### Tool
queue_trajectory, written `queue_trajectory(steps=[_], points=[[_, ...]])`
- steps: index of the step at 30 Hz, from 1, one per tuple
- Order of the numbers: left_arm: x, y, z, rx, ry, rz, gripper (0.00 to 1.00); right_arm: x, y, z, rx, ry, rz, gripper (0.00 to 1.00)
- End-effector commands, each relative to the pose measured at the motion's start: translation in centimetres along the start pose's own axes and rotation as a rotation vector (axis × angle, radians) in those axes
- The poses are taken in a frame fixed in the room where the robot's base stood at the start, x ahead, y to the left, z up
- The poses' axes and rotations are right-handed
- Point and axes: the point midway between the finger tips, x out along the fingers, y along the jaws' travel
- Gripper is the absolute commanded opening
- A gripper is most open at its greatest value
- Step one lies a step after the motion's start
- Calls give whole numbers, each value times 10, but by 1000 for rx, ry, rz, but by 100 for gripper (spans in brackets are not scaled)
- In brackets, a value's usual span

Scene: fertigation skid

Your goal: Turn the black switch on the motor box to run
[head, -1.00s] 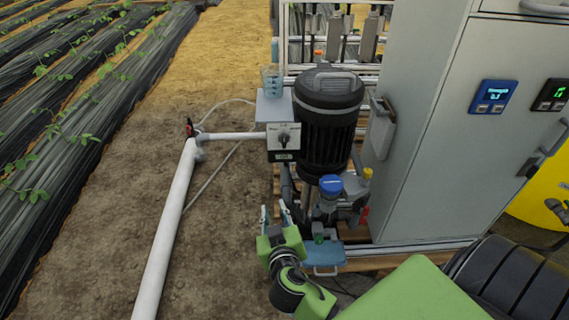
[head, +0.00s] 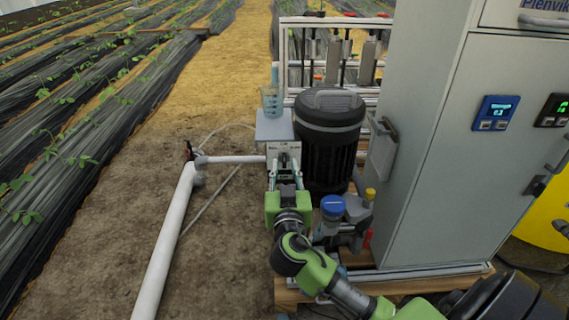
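The motor box (head: 272,151) is a light box below a small shelf, left of the dark motor (head: 328,150). My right gripper (head: 284,163) is in front of the box's face, pointing away from me. Its two fingers stand one on each side of the place where the black switch sits. The fingers and gripper body cover most of the switch and the lower label, so I cannot read the switch position. The fingers are apart, but I cannot tell whether they touch the switch. My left gripper is not in view.
A clear measuring beaker (head: 271,102) stands on the shelf above the box. A blue-capped fitting (head: 333,208) is right of my wrist. The grey cabinet (head: 450,160) fills the right side. A white pipe (head: 168,240) runs along the soil at left.

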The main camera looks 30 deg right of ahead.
Motion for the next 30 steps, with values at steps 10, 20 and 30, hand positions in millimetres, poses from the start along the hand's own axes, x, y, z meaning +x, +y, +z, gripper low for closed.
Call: queue_trajectory(steps=[10, 20, 30], points=[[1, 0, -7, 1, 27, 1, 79, 26, 0, 1, 0, -1, -1, 25], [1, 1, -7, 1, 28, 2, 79, 25, 0, 1, 0, -1, -1, 0], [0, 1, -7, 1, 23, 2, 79, 25, 0, 1, -18, -2, 0, 0]])
